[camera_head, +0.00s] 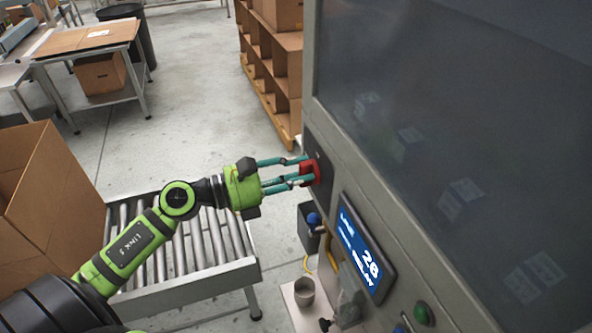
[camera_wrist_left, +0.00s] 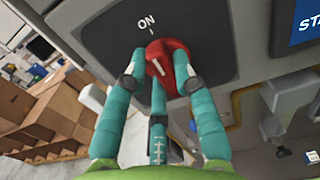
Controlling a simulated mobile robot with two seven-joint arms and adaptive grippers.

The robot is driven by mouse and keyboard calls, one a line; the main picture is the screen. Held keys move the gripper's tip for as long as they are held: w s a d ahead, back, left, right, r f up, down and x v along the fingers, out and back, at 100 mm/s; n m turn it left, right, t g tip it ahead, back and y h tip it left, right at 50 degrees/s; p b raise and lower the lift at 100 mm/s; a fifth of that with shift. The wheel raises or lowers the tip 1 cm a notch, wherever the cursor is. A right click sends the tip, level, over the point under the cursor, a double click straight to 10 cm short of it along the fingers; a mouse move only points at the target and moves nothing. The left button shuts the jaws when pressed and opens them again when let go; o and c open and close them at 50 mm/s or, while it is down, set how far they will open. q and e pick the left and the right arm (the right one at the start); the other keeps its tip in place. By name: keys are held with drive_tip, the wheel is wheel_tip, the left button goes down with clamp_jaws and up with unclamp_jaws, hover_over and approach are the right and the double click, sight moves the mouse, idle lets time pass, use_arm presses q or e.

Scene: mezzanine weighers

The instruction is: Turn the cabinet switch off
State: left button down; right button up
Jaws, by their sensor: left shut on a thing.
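The cabinet (camera_head: 352,150) is grey and stands at the right in the head view. Its switch is a red rotary knob (camera_head: 312,172) on a dark plate (camera_wrist_left: 208,45) marked ON. In the left wrist view the red knob (camera_wrist_left: 166,58) sits below the ON label, and its white mark is tilted, pointing up and left of the label's tick. My left gripper (camera_head: 303,172) is shut on the knob, with its teal fingers around it; the fingers hide part of the knob. My right gripper is not in view.
A blue display (camera_head: 362,252) and a green button (camera_head: 423,313) are on the cabinet near the switch. A roller conveyor (camera_head: 190,262) and an open cardboard box (camera_head: 45,200) lie at the left. Grey floor is clear beyond the conveyor.

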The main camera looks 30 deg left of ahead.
use_arm(q)
drive_tip(key=shift+n, duration=0.3)
drive_tip(key=shift+f+n+p, duration=0.15)
drive_tip(key=shift+n+p, duration=1.5)
drive_tip(key=shift+n, duration=1.2)
drive_tip(key=shift+f+n+p, duration=0.2)
drive_tip(key=shift+n+p, duration=1.5)
drive_tip(key=shift+n, duration=1.2)
drive_tip(key=shift+f+n+p, duration=0.15)
drive_tip(key=shift+n+p, duration=1.5)
drive_tip(key=shift+n, duration=1.2)
drive_tip(key=c, duration=1)
unclamp_jaws()
drive_tip(key=shift+a+f, duration=0.1)
